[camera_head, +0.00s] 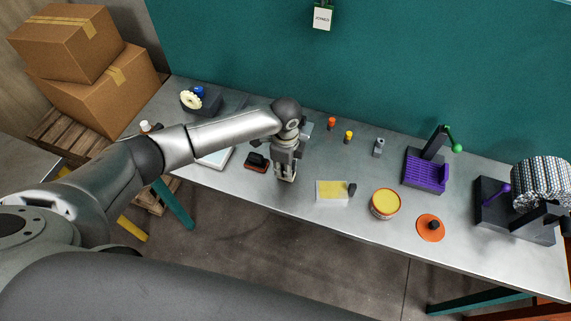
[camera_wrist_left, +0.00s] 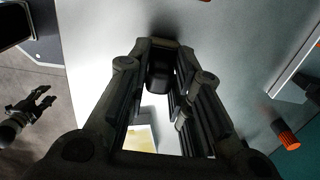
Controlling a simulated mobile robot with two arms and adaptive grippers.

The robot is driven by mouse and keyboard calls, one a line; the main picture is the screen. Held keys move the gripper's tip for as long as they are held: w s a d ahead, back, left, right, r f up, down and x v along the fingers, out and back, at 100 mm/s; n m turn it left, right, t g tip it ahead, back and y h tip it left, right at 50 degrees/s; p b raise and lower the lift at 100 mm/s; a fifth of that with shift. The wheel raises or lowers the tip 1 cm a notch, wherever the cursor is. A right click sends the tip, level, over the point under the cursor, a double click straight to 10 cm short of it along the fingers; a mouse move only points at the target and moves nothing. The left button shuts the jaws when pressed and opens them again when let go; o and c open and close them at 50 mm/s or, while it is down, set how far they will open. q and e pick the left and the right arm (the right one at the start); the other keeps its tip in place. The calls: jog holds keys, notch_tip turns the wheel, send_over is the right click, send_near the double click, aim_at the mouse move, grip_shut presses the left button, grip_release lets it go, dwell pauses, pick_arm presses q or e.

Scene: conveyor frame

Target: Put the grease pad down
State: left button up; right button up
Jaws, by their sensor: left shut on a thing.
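My left gripper (camera_head: 287,178) points down over the front part of the metal table. In the left wrist view its fingers (camera_wrist_left: 160,85) are shut on a small dark block, which I take to be the grease pad (camera_wrist_left: 158,82). The fingers hide most of it, and I cannot tell whether it touches the table. A white tray with a yellow surface (camera_head: 331,191) lies just right of the gripper; it also shows in the left wrist view (camera_wrist_left: 140,138). My right gripper (camera_wrist_left: 38,103) shows in the left wrist view, over the floor, with its fingers apart and empty.
A black block with a red base (camera_head: 257,162) lies left of the gripper. A round yellow-filled tin (camera_head: 385,204) and an orange lid (camera_head: 430,228) lie to the right. Small orange (camera_head: 332,123) and yellow (camera_head: 348,136) pegs and a purple fixture (camera_head: 426,174) stand farther back.

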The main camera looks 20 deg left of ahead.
pick_arm(q)
jog(key=shift+f, duration=0.2)
jog(key=o, duration=0.9)
jog(key=shift+r, duration=0.55)
notch_tip(320, 180, up, 11)
jog(key=b, duration=0.2)
jog(key=shift+r, duration=0.15)
jog(key=shift+s, duration=0.1)
